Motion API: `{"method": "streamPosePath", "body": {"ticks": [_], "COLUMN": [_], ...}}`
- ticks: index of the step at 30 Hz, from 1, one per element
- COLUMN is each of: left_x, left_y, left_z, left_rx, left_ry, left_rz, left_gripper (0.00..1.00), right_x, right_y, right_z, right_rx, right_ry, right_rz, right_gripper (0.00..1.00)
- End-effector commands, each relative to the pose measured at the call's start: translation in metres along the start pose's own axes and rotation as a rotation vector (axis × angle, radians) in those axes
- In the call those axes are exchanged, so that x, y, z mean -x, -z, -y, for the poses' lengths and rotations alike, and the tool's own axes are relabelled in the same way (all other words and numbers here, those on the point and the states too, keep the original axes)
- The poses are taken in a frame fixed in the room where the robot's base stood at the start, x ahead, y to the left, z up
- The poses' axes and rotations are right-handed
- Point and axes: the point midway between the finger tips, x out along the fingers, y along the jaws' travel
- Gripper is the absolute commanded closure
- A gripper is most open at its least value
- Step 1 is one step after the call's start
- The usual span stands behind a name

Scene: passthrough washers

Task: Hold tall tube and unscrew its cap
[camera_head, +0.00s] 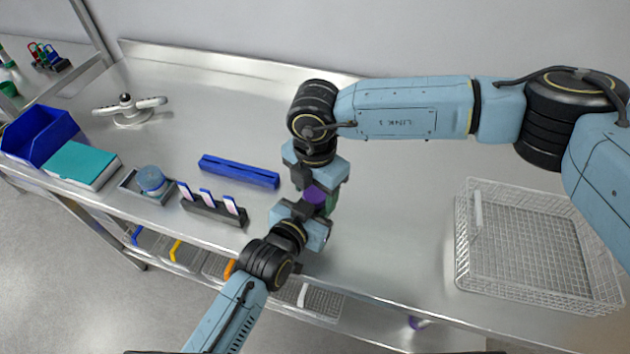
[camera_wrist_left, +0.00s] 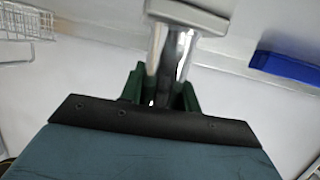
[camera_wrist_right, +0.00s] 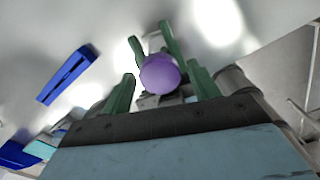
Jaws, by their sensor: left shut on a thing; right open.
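The purple cap (camera_head: 313,195) shows between my two grippers in the head view. In the right wrist view the round purple cap (camera_wrist_right: 160,73) faces the camera. My left gripper (camera_head: 317,207) is shut on the tall tube below the cap. In the left wrist view the shiny tube (camera_wrist_left: 172,62) stands between its green fingers (camera_wrist_left: 160,93). My right gripper (camera_head: 314,186) comes from the far side and is open. Its green fingers (camera_wrist_right: 160,78) lie either side of the cap; whether they touch it I cannot tell. Most of the tube is hidden in the head view.
On the metal table are a blue bar (camera_head: 239,171), a dark rack with white-and-blue pieces (camera_head: 214,209), a jar in a tray (camera_head: 150,180), a teal box (camera_head: 82,163) and a blue bin (camera_head: 38,132). A wire basket (camera_head: 540,245) stands right. The middle-right surface is clear.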

Motion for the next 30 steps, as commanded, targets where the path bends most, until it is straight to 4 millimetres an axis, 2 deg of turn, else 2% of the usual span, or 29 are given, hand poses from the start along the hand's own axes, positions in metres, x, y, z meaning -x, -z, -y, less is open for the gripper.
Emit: {"method": "streamPosePath", "body": {"ticks": [5, 6, 16, 20, 30], "left_x": [0.0000, 0.0000, 0.0000, 0.0000, 0.0000], "left_y": [-0.0004, -0.0004, -0.0004, -0.0004, -0.0004], "left_z": [0.0000, 0.0000, 0.0000, 0.0000, 0.0000], "left_rx": [0.000, 0.000, 0.000, 0.000, 0.000], "left_ry": [0.000, 0.000, 0.000, 0.000, 0.000], "left_rz": [0.001, 0.001, 0.001, 0.001, 0.001], "left_gripper": [1.00, 1.00, 1.00, 1.00, 1.00], "right_x": [-0.0002, -0.0002, 0.0000, 0.0001, 0.0005], "right_y": [0.0000, 0.0000, -0.0001, -0.0001, -0.0003], "right_z": [0.0000, 0.0000, 0.0001, 0.0001, 0.0001], "right_rx": [0.000, 0.000, 0.000, 0.035, 0.488], "right_ry": [0.000, 0.000, 0.000, 0.000, 0.001], "right_rz": [0.000, 0.000, 0.000, 0.000, 0.000], "right_gripper": [0.40, 0.42, 0.84, 0.85, 0.85]}}
